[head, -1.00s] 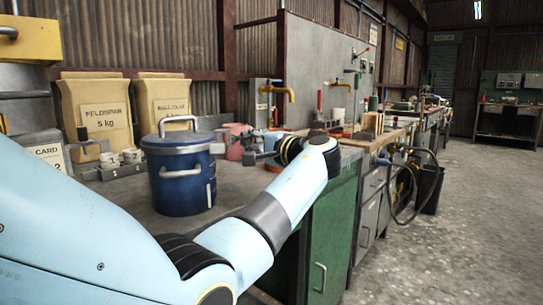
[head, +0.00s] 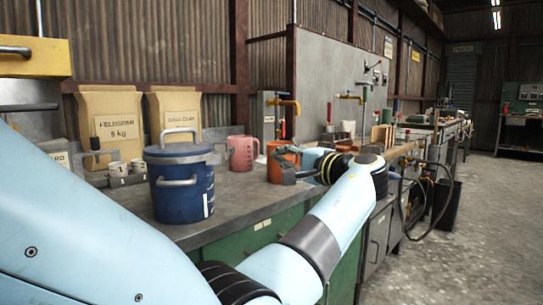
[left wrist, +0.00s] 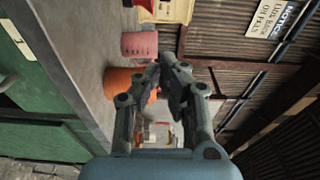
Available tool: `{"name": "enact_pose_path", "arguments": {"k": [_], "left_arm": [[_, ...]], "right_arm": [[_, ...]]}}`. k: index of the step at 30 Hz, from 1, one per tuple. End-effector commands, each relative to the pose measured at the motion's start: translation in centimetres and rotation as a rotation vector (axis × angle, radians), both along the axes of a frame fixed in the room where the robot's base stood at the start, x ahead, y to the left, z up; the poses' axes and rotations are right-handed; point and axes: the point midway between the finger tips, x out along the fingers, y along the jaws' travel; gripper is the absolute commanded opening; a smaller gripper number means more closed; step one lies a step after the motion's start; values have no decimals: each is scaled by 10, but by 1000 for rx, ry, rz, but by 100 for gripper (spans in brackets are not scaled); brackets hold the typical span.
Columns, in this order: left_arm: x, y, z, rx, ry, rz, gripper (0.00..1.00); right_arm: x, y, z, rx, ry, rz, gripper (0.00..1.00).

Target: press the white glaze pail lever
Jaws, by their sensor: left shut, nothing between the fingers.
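A blue lidded pail (head: 181,190) with a metal lid handle and a front handle stands on the bench. I see no white pail, and I cannot make out which part is the white glaze pail lever. My left gripper (head: 282,165) is right of the blue pail, in front of an orange container (head: 274,148) and apart from the blue pail. In the left wrist view the fingers of my left gripper (left wrist: 168,66) are closed together and empty, with the orange container (left wrist: 119,88) beside them. My right gripper is not in view.
A pink jug (head: 242,153) stands between the blue pail and the orange container; it also shows in the left wrist view (left wrist: 139,45). The grey bench top (head: 236,195) is bare in front of the jug.

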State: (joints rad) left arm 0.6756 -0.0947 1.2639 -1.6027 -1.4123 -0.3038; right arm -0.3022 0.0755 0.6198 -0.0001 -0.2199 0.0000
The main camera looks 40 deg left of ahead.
Motion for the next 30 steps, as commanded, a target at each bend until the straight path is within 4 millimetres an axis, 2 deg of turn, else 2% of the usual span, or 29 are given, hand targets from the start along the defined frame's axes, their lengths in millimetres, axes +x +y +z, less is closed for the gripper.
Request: {"name": "enact_pose_path", "arguments": {"k": [3,9,26,28,30], "left_arm": [[-1,-20,0,-2,0,-2,0],[-3,-35,0,-1,0,-1,0],[-3,-36,0,0,0,0,0],[-5,-36,-5,0,10,0,0],[-12,-34,-23,3,42,2,0]], "right_arm": [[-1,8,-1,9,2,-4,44],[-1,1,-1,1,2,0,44],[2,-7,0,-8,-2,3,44],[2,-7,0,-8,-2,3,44],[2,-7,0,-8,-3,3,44]]}}
